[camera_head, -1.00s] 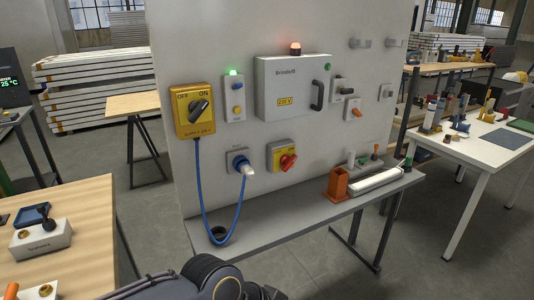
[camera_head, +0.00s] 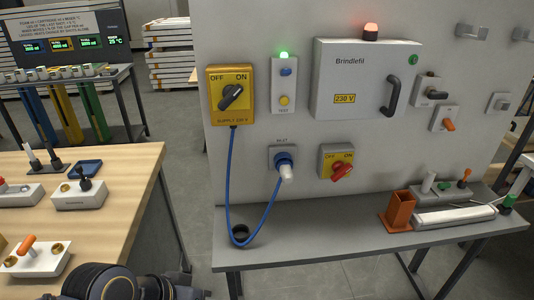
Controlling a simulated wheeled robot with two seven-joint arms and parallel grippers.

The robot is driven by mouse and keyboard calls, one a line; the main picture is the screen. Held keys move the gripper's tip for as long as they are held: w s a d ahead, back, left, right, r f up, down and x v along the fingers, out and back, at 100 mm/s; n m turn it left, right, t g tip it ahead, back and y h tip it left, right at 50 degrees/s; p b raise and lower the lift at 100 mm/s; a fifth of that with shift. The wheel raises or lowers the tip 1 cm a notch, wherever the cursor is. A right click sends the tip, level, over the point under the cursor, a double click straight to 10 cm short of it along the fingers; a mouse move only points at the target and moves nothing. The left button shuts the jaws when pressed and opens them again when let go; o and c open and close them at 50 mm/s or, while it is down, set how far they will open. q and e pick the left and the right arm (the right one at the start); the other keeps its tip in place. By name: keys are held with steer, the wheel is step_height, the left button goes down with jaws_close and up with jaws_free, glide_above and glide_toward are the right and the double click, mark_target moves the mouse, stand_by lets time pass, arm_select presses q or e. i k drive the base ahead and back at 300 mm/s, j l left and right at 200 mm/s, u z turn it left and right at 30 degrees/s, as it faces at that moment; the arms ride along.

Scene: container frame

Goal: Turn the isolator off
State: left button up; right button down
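Two yellow switch boxes marked OFF and ON are on the grey upright panel. The upper left one, marked as a supply (camera_head: 232,118), has a black rotary handle (camera_head: 231,97) slanting from lower left up toward the ON side. The smaller lower one (camera_head: 337,150) has a red rotary handle (camera_head: 342,172), also slanting up to the right toward ON. I cannot tell which of the two is meant by the isolator. A green lamp (camera_head: 283,57) glows above a grey button box. Neither of my grippers is in view; only a dark part of my arm shows at the bottom left.
A grey cabinet (camera_head: 357,108) with a black handle and lit red lamp (camera_head: 371,29) is on the panel. A blue cable (camera_head: 230,185) loops from the supply box to an inlet plug (camera_head: 285,165). A shelf (camera_head: 300,245) juts out below; a wooden table (camera_head: 125,175) stands at left.

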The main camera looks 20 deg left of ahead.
mark_target(340, 170)
steer(key=i+u, duration=0.3)
steer(key=u, duration=0.15)
steer(key=i+l+u, duration=0.2)
steer(key=u, duration=0.2)
steer(key=i+l+u, duration=0.25)
steer(key=u, duration=0.2)
